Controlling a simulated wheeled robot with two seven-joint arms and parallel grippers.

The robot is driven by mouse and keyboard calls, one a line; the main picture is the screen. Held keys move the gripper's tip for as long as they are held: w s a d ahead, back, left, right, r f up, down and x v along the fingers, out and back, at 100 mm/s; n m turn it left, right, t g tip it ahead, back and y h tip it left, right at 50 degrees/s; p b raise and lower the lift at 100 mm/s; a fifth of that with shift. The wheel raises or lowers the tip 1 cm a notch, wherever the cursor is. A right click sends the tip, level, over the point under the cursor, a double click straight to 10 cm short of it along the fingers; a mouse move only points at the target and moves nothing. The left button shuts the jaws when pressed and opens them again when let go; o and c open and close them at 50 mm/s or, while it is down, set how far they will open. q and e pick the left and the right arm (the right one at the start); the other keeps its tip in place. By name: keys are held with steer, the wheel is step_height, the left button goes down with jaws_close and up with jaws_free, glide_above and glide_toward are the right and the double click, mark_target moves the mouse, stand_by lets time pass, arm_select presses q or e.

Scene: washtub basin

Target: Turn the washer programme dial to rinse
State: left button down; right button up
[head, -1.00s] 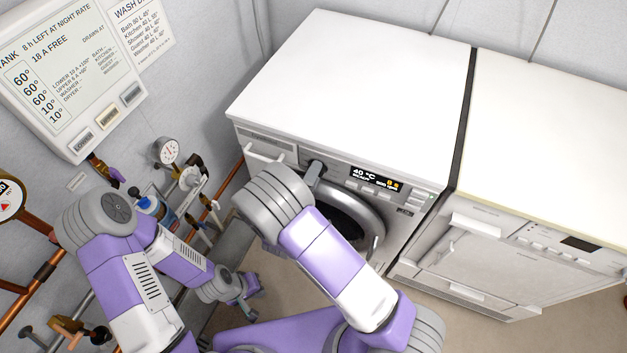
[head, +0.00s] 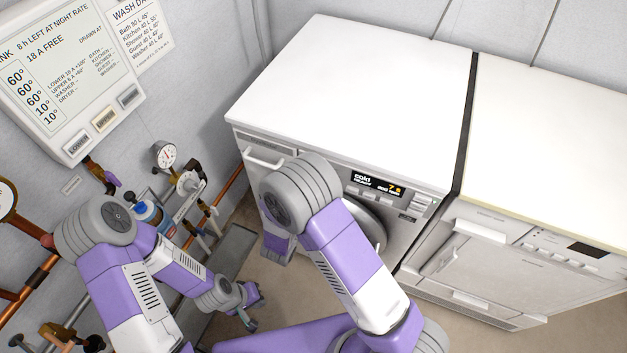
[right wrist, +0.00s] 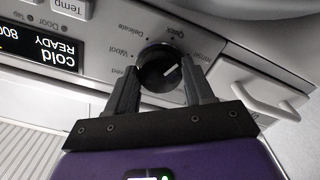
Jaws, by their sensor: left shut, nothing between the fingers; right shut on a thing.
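The washer (head: 290,135) stands at the middle of the head view. Its display (head: 377,184) also shows upside down in the right wrist view (right wrist: 40,48), reading "cold", "READY" and a partly cut number. The dark programme dial (right wrist: 160,68) has a white mark on its right half. My left gripper (head: 250,308) is shut and empty, low at left, away from the washer.
A second white appliance (head: 540,165) stands right of the washer. Pipes, valves and a gauge (head: 165,154) line the left wall beside my left arm. A tank panel (head: 70,75) hangs above them. Bare floor shows before the washer.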

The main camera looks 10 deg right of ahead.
steer(key=shift+m, duration=1.9)
steer(key=o, duration=1)
steer(key=shift+o, duration=0.2)
steer(key=v, duration=0.7)
steer(key=shift+s+a+p, duration=0.15)
steer(key=shift+s+p, duration=0.05)
steer(key=shift+p, duration=0.25)
